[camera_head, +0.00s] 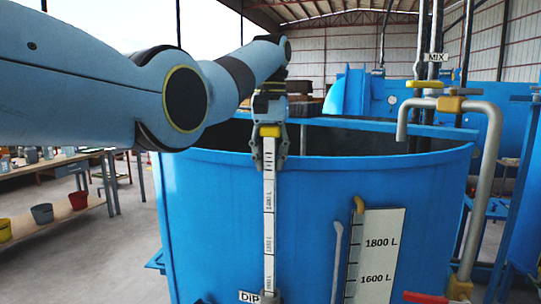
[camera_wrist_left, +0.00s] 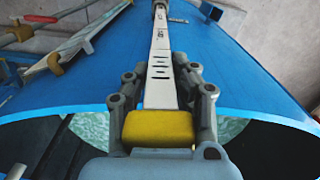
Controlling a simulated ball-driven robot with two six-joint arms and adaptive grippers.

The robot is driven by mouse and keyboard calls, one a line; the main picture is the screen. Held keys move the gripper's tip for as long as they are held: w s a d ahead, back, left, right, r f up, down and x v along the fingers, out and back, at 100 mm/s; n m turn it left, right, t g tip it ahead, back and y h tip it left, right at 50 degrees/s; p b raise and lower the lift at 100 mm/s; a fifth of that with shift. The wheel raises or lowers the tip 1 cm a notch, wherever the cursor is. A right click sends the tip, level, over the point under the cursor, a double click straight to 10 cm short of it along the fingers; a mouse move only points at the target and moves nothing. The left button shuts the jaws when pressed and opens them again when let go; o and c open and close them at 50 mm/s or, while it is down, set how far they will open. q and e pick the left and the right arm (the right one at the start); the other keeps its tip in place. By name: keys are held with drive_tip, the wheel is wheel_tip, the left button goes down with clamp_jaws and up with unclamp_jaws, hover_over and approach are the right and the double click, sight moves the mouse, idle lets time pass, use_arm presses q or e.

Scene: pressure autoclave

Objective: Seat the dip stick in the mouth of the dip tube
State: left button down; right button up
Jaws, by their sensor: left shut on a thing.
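The dip stick (camera_head: 269,215) is a long white graduated strip with a yellow top (camera_wrist_left: 158,128). It hangs about upright in front of the blue tank (camera_head: 210,210). My left gripper (camera_head: 270,162) is shut on the stick just below its yellow top. The stick also shows in the left wrist view (camera_wrist_left: 161,62), running away between the fingers. A "DIP" label (camera_head: 249,297) sits by the stick's lower end at the bottom of the head view. The dip tube's mouth (camera_wrist_left: 159,4) appears to be at the stick's far end; I cannot tell how deep the stick sits. My right gripper is not in view.
A level board (camera_head: 376,257) marked 1800 L and 1600 L stands on the tank front, right of the stick. A grey bent pipe (camera_head: 490,150) and a "MIX" label (camera_head: 435,57) are at the right. Shelves with buckets (camera_head: 42,214) stand at the left.

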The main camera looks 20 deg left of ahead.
sight(270, 200)
use_arm(q)
drive_tip(key=shift+f, duration=2.75)
drive_tip(key=shift+f+b, duration=0.5)
drive_tip(key=shift+f, duration=1.4)
drive_tip(key=c, duration=1)
unclamp_jaws()
drive_tip(key=shift+s+f, duration=0.15)
drive_tip(key=shift+c, duration=0.2)
wheel_tip(270, 200, up, 12)
drive_tip(key=shift+r, duration=0.2)
